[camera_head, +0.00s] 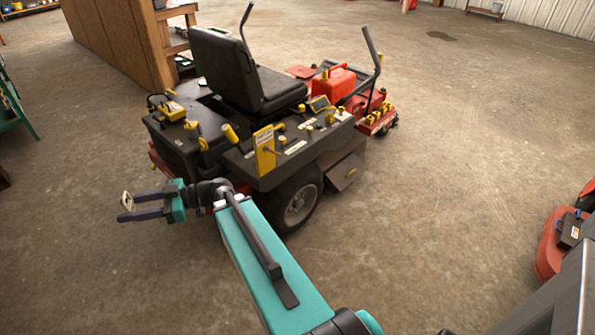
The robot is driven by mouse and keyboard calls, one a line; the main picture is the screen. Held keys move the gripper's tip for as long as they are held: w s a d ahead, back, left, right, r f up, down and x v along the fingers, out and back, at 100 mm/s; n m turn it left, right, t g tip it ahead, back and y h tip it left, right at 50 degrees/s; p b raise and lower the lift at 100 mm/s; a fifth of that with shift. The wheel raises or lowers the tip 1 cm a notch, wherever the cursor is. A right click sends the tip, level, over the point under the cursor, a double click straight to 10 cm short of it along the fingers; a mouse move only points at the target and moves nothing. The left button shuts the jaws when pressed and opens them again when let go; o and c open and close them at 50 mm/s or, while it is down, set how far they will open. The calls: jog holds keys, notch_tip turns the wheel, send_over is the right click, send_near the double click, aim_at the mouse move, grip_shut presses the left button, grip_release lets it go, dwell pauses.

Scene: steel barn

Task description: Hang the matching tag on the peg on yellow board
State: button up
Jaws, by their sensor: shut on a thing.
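The yellow board (264,151) stands upright on the near side of the riding mower, above its rear wheel. A small peg seems to stick out from its face, but it is too small to be sure. My gripper (124,208) is at the left, in the air over the floor, left of the mower and well apart from the board. It is shut on a small pale tag (126,200) at its fingertips. The tag's markings are too small to read, and part of it is hidden by the fingers.
The mower (248,82) has a black seat, raised levers and a red fuel can (333,83). A wooden partition (118,38) stands behind it. A green stand (12,105) is at the left edge. Red machinery (556,240) is at the right. The concrete floor between is clear.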

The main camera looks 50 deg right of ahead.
jog(key=shift+d, duration=0.2)
jog(key=d+f+m+t+h+b, duration=0.2)
jog(key=d+f+b, duration=0.15)
jog(key=d, duration=0.65)
jog(key=s+d+f+m+t+h+b, duration=0.1)
jog(key=d+f+m+t+h+b, duration=0.3)
jog(key=d, duration=0.6)
jog(key=d+f+h+b, duration=0.1)
jog(key=d+f+b, duration=0.1)
jog(key=d+b, duration=0.55)
jog(key=s+d+f+m+h+b, duration=0.2)
jog(key=s+d+h+b, duration=0.1)
jog(key=d, duration=0.6)
jog(key=s+d+f+m+t+h+b, duration=0.1)
jog(key=s+d+f+m+h+b, duration=0.1)
jog(key=s+d, duration=0.3)
jog(key=s+d+f+m+h+b, duration=0.1)
jog(key=s+d+h+b, duration=0.3)
jog(key=d, duration=0.9)
jog(key=shift+s+f+m+t, duration=0.3)
jog(key=shift+s+f+m, duration=0.15)
jog(key=shift+f, duration=0.25)
jog(key=shift+w, duration=0.2)
